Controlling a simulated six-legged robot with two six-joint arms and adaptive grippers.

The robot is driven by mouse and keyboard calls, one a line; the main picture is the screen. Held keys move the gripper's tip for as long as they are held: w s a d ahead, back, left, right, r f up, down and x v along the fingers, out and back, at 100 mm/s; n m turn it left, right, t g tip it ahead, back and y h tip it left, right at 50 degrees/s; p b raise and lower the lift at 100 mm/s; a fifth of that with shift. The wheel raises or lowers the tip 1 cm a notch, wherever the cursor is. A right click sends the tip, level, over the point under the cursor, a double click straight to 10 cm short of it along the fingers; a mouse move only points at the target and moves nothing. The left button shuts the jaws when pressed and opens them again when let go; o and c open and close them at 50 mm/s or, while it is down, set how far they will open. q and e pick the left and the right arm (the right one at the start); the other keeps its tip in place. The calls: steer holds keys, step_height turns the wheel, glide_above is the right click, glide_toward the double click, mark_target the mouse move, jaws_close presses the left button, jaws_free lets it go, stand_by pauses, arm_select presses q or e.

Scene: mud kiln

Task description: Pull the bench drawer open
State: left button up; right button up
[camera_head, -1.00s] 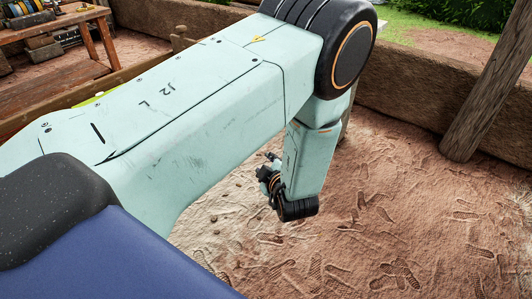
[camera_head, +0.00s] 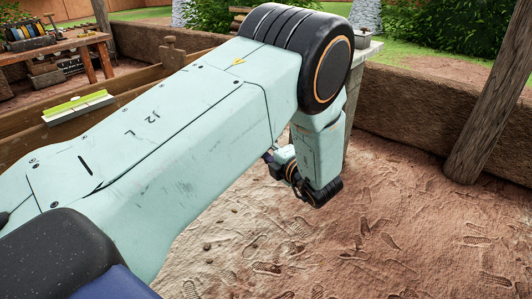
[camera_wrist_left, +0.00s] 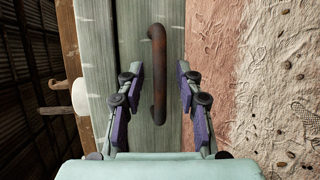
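In the left wrist view, a rusty brown bar handle (camera_wrist_left: 158,75) is fixed on a weathered grey-green wooden drawer front (camera_wrist_left: 137,35). My left gripper (camera_wrist_left: 159,78) is open, with one dark-and-purple finger on each side of the handle. Both fingers look clear of the handle at the sides; the depth between them is hard to tell. In the head view, my left arm crosses the picture and hides most of the bench and the drawer. The bench's grey top corner (camera_head: 372,49) shows beyond the elbow. My right gripper is not in view.
Bare reddish earth with footprints (camera_head: 390,240) lies to the right, free of objects. A low mud wall (camera_head: 410,105) and a wooden post (camera_head: 492,100) stand behind it. A wooden table with tools (camera_head: 60,43) is at the back left.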

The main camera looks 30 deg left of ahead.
arm_select(q)
steer(key=shift+w+a+f, duration=0.1)
steer(key=shift+w+a, duration=0.2)
steer(key=shift+c, duration=0.4)
jaws_close()
